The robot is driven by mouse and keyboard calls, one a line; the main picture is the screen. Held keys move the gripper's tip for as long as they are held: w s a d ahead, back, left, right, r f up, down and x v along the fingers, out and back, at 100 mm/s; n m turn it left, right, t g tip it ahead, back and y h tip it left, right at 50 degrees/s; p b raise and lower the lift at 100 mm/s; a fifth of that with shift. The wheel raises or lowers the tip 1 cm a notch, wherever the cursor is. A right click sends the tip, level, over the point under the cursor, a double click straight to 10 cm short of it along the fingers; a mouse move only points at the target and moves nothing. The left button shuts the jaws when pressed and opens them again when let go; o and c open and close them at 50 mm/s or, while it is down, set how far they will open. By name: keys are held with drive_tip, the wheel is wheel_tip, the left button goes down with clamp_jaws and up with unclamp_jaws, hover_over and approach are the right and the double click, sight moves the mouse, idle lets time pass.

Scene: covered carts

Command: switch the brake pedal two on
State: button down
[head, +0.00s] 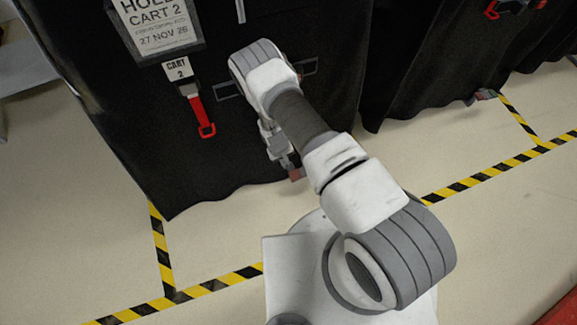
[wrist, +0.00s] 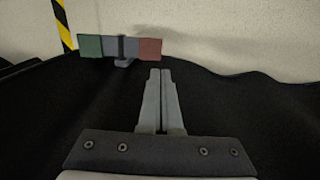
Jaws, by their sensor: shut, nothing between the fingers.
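Brake pedal two shows in the wrist view as a flat bar (wrist: 122,47) on a small dark mount, green at the left end, grey in the middle and red at the right. It sits low at the hem of the black cover. In the head view only its red end (head: 296,174) shows clearly, below my gripper (head: 285,160); the rest is hidden behind my arm. In the wrist view my gripper (wrist: 160,73) is shut and empty, with its tips just below the red end in the picture. I cannot tell whether they touch it.
Yellow-black tape (head: 235,278) marks the open floor.

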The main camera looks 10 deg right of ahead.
drive_tip(key=shift+s+a+r, duration=0.1)
drive_tip(key=shift+a+r, duration=0.05)
drive_tip(key=shift+r, duration=0.45)
drive_tip(key=shift+a+r, duration=0.15)
drive_tip(key=shift+r, duration=0.4)
